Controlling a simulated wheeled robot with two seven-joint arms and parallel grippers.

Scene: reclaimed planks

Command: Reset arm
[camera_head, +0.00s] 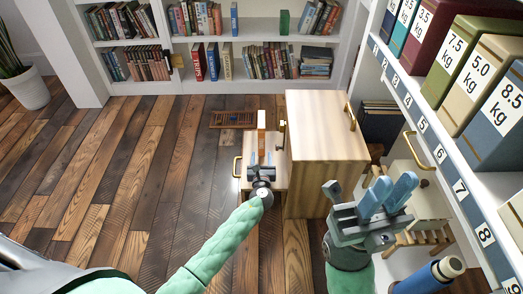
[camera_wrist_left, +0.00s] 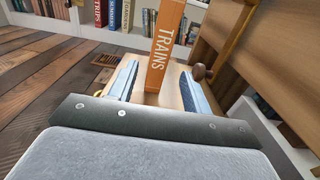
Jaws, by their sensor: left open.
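My left gripper (camera_head: 262,158) is open beside the wooden cabinet. In the left wrist view its two blue fingers (camera_wrist_left: 160,88) are spread, with an upright orange book marked TRAINS (camera_wrist_left: 163,50) beyond and between their tips. I cannot tell whether either finger touches the book. In the head view the book (camera_head: 261,120) shows as a narrow orange strip over a low pale wooden part (camera_head: 246,178). My right gripper (camera_head: 394,180) is at the lower right, its light blue fingers pointing up. Its fingers look close together, with nothing seen between them; their gap is unclear.
The wooden cabinet (camera_head: 325,135) with brass handles stands between my arms. A shelf with numbered slots and weight-labelled boxes (camera_head: 490,75) runs along the right. A white bookcase (camera_head: 245,82) stands at the back. A plant pot (camera_head: 25,90) is at the left. The left plank floor (camera_head: 100,170) is clear.

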